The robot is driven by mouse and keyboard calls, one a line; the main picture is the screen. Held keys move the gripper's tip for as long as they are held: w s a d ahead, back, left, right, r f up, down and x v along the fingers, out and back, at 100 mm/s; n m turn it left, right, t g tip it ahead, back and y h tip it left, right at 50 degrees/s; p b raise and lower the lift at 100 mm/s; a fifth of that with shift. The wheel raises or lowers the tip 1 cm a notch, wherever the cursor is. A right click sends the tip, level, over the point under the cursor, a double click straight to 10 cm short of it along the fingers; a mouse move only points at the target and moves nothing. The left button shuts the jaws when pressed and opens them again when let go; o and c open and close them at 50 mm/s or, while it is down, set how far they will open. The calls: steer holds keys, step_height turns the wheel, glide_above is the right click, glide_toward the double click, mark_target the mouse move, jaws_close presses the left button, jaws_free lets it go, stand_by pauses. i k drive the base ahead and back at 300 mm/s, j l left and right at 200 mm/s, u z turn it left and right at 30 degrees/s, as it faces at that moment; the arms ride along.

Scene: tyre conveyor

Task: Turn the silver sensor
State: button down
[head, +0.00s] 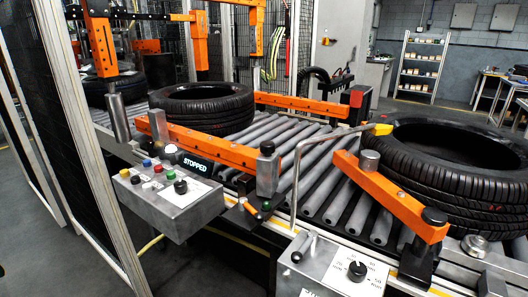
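Several silver parts could be the silver sensor, and I cannot tell which one it is. A silver upright block (267,174) with a dark round cap stands at the near conveyor edge, beside the end of an orange bar. Another short silver cylinder (158,125) stands behind the control box. My gripper is not in view.
A control box (177,212) with coloured buttons and a "STOPPED" display (195,164) sits in front. A grey dial box (335,270) is at the lower right. Tyres lie on the rollers (318,185), including a large tyre (455,170). Orange bars (390,195) cross the conveyor. Floor is clear at lower left.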

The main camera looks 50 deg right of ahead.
mark_target(267, 163)
steer(key=z, duration=1.7)
